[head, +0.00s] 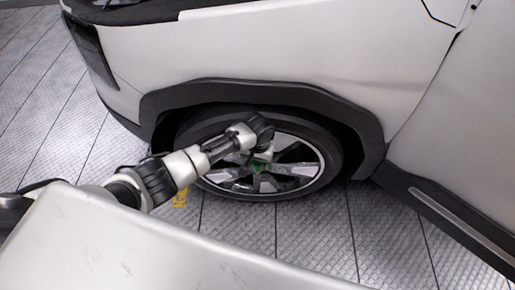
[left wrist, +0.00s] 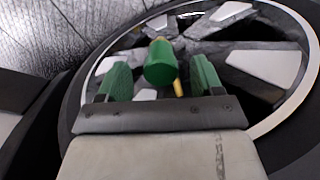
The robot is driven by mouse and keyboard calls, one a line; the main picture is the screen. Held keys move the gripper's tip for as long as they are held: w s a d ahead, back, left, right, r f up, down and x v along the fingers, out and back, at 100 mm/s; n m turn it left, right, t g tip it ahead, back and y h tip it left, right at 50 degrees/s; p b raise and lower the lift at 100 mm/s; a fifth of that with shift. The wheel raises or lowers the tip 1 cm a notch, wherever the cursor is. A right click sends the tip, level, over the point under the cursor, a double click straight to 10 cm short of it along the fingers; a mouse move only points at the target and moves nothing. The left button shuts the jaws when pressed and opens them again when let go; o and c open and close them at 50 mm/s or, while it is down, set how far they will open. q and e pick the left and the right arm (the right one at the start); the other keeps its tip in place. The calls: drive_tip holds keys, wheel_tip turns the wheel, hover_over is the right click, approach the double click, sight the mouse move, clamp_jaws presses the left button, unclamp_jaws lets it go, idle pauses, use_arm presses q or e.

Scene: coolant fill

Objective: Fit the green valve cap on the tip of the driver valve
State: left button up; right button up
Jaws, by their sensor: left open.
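The green valve cap (left wrist: 160,64) is a short cylinder in front of the wheel in the left wrist view. My left gripper (left wrist: 160,72) is open around it, with a gap between the cap and each green finger pad. A brass-yellow piece (left wrist: 178,88), perhaps part of the driver valve, shows below right of the cap, and a little yellow shows at its far end. I cannot tell whether the cap is seated on the valve. In the head view my left gripper (head: 264,152) is at the wheel, with a small green patch below it. My right gripper is not in view.
The wheel (head: 310,187) has a black tyre and silver spokes with dark gaps. Spokes lie close behind the fingers. The white car body (head: 270,45) and dark wheel arch (head: 365,123) overhang it. The patterned floor (head: 50,110) is clear at the left.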

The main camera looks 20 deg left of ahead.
use_arm(q)
wheel_tip(320, 180, up, 9)
drive_tip(key=p, duration=0.2)
drive_tip(key=shift+r, duration=0.15)
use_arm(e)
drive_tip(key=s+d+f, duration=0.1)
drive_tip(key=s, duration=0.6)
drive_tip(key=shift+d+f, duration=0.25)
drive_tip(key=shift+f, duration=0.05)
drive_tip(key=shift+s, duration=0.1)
